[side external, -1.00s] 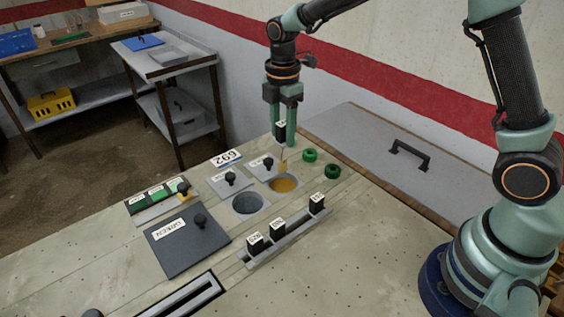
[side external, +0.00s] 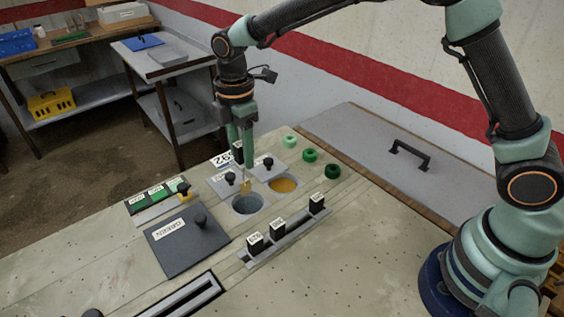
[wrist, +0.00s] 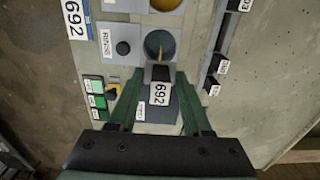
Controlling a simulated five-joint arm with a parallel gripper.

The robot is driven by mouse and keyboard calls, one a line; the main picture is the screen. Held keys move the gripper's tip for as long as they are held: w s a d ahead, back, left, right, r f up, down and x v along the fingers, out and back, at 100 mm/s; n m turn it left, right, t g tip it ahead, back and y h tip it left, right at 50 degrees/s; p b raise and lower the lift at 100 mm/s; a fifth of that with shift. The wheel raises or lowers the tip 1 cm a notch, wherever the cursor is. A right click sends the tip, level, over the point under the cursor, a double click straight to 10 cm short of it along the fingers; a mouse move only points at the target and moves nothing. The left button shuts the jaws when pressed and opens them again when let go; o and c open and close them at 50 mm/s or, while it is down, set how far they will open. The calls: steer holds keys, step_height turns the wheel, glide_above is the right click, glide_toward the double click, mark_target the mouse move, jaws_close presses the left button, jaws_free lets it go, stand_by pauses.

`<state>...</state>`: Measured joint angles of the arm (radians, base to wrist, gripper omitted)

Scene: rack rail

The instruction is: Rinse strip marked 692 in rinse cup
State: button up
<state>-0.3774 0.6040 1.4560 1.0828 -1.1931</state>
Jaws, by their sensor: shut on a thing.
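My gripper (side external: 240,150) is shut on the black tag of the strip marked 692 (wrist: 159,93). The strip hangs down, and its yellowish lower end (side external: 246,188) shows in the side view. That end is over the rinse cup (side external: 248,205), a round dark grey well in the bench. In the wrist view the rinse cup (wrist: 160,43) lies just beyond the tag, with the strip's end across its opening. I cannot tell whether the end is below the rim. A lid marked RINSE (wrist: 123,48) lies beside the cup.
An amber-filled cup (side external: 284,186) is right of the rinse cup. Knobbed lids (side external: 268,165) lie behind. A rail (side external: 290,237) with three black-tagged strips stands in front. A dark knobbed plate (side external: 187,242) lies at left. Green rings (side external: 310,155) sit at right.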

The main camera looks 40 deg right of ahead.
mark_target(243, 183)
steer(key=shift+f, duration=5.05)
steer(key=shift+s, duration=0.1)
steer(key=shift+s, duration=0.5)
steer(key=shift+w, duration=0.15)
steer(key=shift+w, duration=1.05)
